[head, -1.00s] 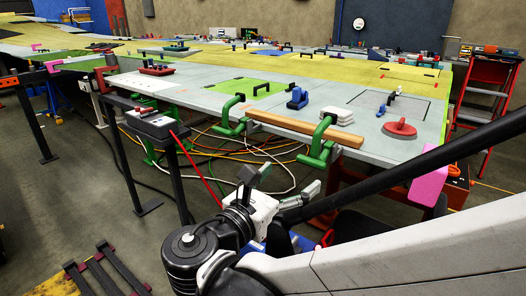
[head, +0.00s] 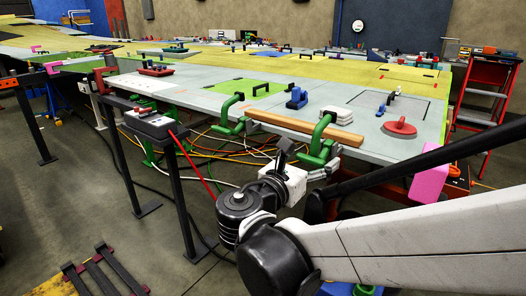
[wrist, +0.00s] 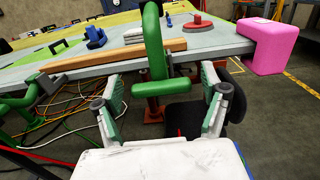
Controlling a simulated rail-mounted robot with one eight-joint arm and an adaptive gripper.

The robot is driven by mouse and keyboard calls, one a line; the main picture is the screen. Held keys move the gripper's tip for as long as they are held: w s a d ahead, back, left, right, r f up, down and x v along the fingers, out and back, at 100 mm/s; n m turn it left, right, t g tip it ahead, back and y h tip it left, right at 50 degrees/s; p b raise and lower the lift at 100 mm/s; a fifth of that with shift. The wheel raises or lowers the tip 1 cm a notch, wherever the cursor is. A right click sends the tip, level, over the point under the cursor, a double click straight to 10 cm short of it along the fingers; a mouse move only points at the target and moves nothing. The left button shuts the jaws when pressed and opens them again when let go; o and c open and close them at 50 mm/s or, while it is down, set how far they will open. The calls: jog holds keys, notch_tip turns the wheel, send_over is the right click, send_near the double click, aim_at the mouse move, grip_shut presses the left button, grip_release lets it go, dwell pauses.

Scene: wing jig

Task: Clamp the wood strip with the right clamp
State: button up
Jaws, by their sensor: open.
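The wood strip (head: 292,126) is a long tan bar lying along the near edge of the table; it also shows in the wrist view (wrist: 120,60). The right clamp (head: 319,137) is a green C-shape over the table edge near the strip's right end. In the wrist view the right clamp (wrist: 153,45) stands straight ahead, with its lower green part below the table edge. A left green clamp (head: 231,115) is at the strip's left end. My gripper (wrist: 164,108) is open, its green-padded fingers apart on either side of the right clamp's lower part, not visibly touching it.
A pink block (head: 428,187) hangs at the table corner to the right. A red disc tool (head: 399,129), white stacked pads (head: 337,115) and a blue tool (head: 296,98) lie on the table. Cables (wrist: 75,105) hang below at left.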

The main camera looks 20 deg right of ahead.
jog(key=shift+c, duration=0.5)
jog(key=c, duration=1.6)
jog(key=shift+r+p, duration=0.2)
jog(key=shift+p, duration=0.15)
